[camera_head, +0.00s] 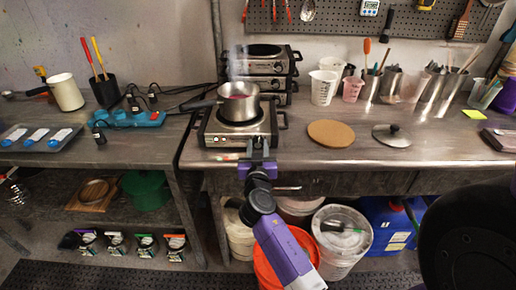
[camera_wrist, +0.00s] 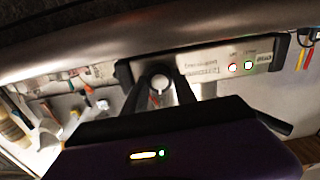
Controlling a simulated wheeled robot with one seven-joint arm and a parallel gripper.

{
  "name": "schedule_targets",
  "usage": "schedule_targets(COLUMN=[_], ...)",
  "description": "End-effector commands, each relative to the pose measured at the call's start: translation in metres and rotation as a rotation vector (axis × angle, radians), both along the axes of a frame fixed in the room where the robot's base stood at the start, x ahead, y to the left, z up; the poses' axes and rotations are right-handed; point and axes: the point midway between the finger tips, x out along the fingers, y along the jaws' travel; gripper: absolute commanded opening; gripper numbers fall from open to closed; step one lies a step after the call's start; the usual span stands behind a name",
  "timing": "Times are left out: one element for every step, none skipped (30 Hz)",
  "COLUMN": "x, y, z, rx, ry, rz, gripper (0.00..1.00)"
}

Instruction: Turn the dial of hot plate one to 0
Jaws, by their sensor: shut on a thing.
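The front hot plate (camera_head: 232,141) stands near the bench's front edge, its front panel facing me; in the wrist view the panel (camera_wrist: 205,65) appears upside down with two lit lamps. My gripper (camera_head: 258,152) is at the right part of this panel. The dial is hidden behind the fingers in the head view. Its pointer and markings cannot be read.
A steaming saucepan (camera_head: 238,110) sits on the hot plate, its handle pointing left. More hot plates (camera_head: 270,68) are stacked behind. A cork mat (camera_head: 331,133) and a lid (camera_head: 391,134) lie to the right. Buckets (camera_head: 342,240) stand under the bench.

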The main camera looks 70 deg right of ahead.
Motion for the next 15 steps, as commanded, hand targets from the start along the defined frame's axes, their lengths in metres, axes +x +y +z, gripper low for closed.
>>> schedule_targets(x=[0.0014,0.0016,0.0013,0.0017,0.0013,0.0018,0.0015,0.0017,0.0018,0.0017,0.0020,0.0019,0.0021,0.0022,0.0021], y=[0.0014,0.0016,0.0014,0.0018,0.0014,0.0018,0.0016,0.0017,0.0017,0.0017,0.0019,0.0018,0.0018,0.0019,0.0017], z=[-0.0023,-0.0024,-0.0023,-0.0022,-0.0021,-0.0020,-0.0020,-0.0019,-0.0019,-0.0019,-0.0019,-0.0019,-0.0018,-0.0017,-0.0017], rx=[-0.014,-0.023,-0.037,-0.048,-0.059,-0.073,-0.084,-0.095,-0.109,-0.120,-0.131,-0.145,-0.156,-0.167,-0.182], ry=[0.034,0.056,0.090,0.116,0.141,0.176,0.203,0.229,0.264,0.291,0.317,0.353,0.379,0.406,0.441], rz=[0.003,0.003,0.002,0.003,0.002,0.003,0.002,0.003,0.003,0.003,0.004,0.003,0.003,0.004,0.003], gripper=[0.00,0.00,0.00,0.00,0.00,0.00,0.00,0.00,0.00,0.00,0.00,0.00,0.00,0.00,0.00])
